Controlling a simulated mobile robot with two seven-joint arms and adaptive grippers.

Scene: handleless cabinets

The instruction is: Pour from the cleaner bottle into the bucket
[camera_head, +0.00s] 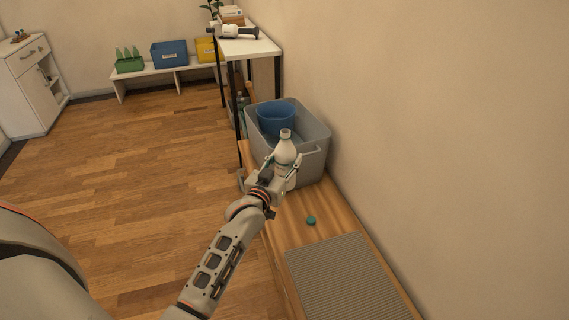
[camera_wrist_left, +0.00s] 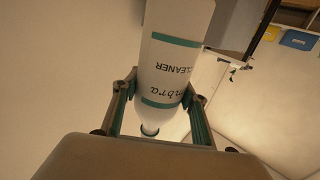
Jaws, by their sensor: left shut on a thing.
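The white cleaner bottle (camera_head: 285,148) with teal label bands stands upright in my left gripper (camera_head: 283,161), neck up, at the near side of the grey bin. In the left wrist view the bottle (camera_wrist_left: 176,55) appears inverted, with its "CLEANER" label readable upside down. The fingers of the gripper (camera_wrist_left: 161,88) are shut on its sides. The blue bucket (camera_head: 275,118) sits inside the grey bin, just beyond the bottle. A small teal cap (camera_head: 311,220) lies on the wooden bench, apart from the bottle. My right gripper is not in view.
The grey bin (camera_head: 318,143) stands on the wooden bench (camera_head: 288,222) against the wall. A ribbed grey mat (camera_head: 345,280) covers the near bench. A tall white-topped, black-legged table (camera_head: 247,47) rises behind the bin. The floor at left is clear.

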